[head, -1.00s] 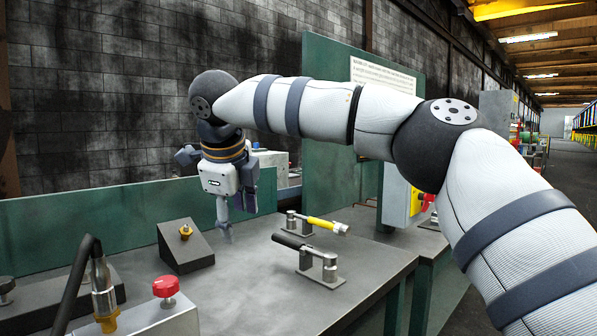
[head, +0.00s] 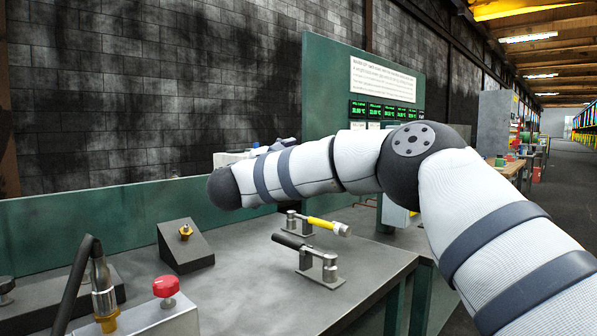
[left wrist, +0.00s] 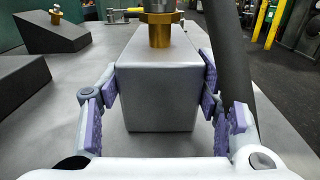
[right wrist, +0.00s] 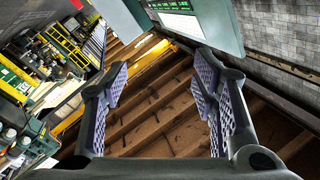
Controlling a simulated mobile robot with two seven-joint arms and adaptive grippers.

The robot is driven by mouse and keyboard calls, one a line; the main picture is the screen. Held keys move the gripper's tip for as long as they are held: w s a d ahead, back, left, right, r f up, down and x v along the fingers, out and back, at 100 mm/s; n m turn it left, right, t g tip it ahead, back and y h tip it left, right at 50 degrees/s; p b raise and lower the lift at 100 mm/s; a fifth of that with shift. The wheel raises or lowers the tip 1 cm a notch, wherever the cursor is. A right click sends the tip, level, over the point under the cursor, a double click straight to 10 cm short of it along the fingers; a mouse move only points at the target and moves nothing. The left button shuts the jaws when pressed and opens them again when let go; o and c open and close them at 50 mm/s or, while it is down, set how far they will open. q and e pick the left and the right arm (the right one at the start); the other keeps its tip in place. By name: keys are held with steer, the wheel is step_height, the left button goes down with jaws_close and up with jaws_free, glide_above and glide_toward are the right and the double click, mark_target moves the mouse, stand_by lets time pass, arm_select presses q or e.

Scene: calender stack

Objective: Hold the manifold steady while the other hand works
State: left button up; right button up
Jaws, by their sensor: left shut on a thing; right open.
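The manifold, a grey metal block (head: 150,320), is at the bottom left of the head view, cut by the frame edge. It has a red knob (head: 166,287) and a brass fitting (head: 107,320) with a black hose. In the left wrist view the block (left wrist: 158,100) stands between the purple pads of my left gripper (left wrist: 160,84), which is shut on its sides. The brass fitting (left wrist: 160,32) rises from its top. My right gripper (right wrist: 161,82) is open and empty in the right wrist view, facing ceiling beams.
A dark wedge block with a brass fitting (head: 186,232) stands on the bench (head: 235,290). Two toggle clamps, one with a yellow handle (head: 322,223) and one with a black handle (head: 288,241), lie to its right. A green panel with displays (head: 385,110) stands behind.

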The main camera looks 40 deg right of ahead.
stand_by(0.4)
steer(key=w+a+f+n+t+y, duration=0.1)
steer(key=a+f+n+t+y, duration=0.1)
steer(key=a+n+t+y, duration=1.4)
steer(key=n+g+y, duration=0.9)
steer(key=n+y, duration=0.2)
steer(key=y, duration=0.1)
glide_toward(176, 289)
steer(key=x, duration=1.2)
